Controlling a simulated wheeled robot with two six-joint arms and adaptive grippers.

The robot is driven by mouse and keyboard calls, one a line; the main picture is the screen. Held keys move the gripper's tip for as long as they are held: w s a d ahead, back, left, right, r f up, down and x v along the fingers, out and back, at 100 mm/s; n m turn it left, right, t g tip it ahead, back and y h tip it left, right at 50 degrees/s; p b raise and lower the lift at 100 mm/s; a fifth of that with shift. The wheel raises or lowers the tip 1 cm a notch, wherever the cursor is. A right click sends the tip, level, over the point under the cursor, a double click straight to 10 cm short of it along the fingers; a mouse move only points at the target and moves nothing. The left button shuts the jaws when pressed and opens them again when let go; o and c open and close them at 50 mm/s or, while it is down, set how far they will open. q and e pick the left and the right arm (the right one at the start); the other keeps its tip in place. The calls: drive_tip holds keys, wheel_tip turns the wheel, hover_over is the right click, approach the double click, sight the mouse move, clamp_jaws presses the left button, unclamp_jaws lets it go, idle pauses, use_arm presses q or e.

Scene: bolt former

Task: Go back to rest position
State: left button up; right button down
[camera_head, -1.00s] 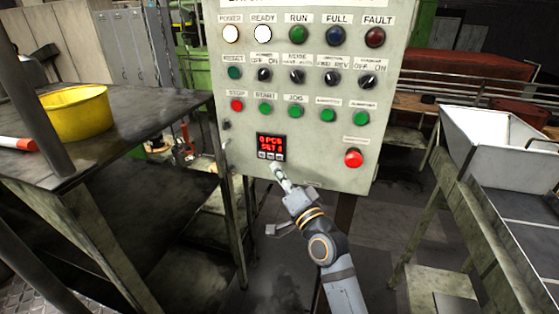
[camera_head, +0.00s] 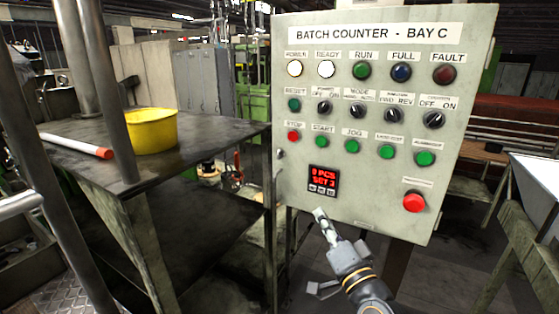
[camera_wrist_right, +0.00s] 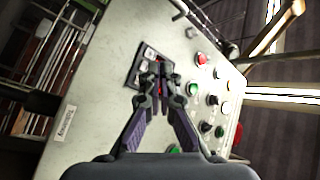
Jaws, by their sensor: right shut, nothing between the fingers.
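The control panel (camera_head: 300,235), labelled BATCH COUNTER - BAY C, stands in front of me. Its small counter display (camera_head: 323,180) has red digits and a row of small buttons under them. My right gripper (camera_head: 320,213) is shut and empty, with its tip just below the display in the head view. In the right wrist view the shut fingers (camera_wrist_right: 160,82) point at the panel face (camera_wrist_right: 100,100) and partly cover the display (camera_wrist_right: 138,66). I cannot tell the exact gap to the panel. My left gripper is not in view.
A dark table (camera_head: 215,131) on the left holds a yellow bowl (camera_head: 152,135) and a red-and-white stick (camera_head: 75,146). A pale metal bin (camera_head: 535,190) stands at the right. A red mushroom button (camera_head: 414,202) protrudes from the panel's lower right.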

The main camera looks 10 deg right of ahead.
drive_tip(key=shift+m+h, duration=0.3)
drive_tip(key=shift+m, duration=0.5)
drive_tip(key=w+d+p, duration=0.2)
drive_tip(key=w, duration=0.1)
drive_tip(key=w+d+p, duration=0.1)
drive_tip(key=w, duration=0.1)
drive_tip(key=shift+d+r, duration=0.15)
drive_tip(key=shift+r, duration=0.15)
drive_tip(key=shift+w+d, duration=0.15)
drive_tip(key=s+f+n+g, duration=0.3)
drive_tip(key=s+f+g, duration=0.15)
drive_tip(key=f, duration=0.45)
drive_tip(key=s+f+n+g, duration=0.4)
drive_tip(key=s+f, duration=0.1)
drive_tip(key=f, duration=0.4)
drive_tip(key=s+d+f+n+g+h, duration=0.25)
drive_tip(key=s+f+g, duration=0.2)
drive_tip(key=s, duration=0.55)
drive_tip(key=s+d+f+n+g+h, duration=0.1)
drive_tip(key=s+d+f+g+h, duration=0.25)
drive_tip(key=s, duration=0.55)
drive_tip(key=s+d+f+g+y+b, duration=0.1)
drive_tip(key=s+f, duration=0.1)
drive_tip(key=f, duration=1.4)
drive_tip(key=s+d+f+y+b, duration=0.1)
drive_tip(key=f+b, duration=0.1)
drive_tip(key=f, duration=1.5)
drive_tip(key=s+d+f+g+b, duration=0.1)
drive_tip(key=s+f, duration=1.5)
drive_tip(key=s, duration=0.2)
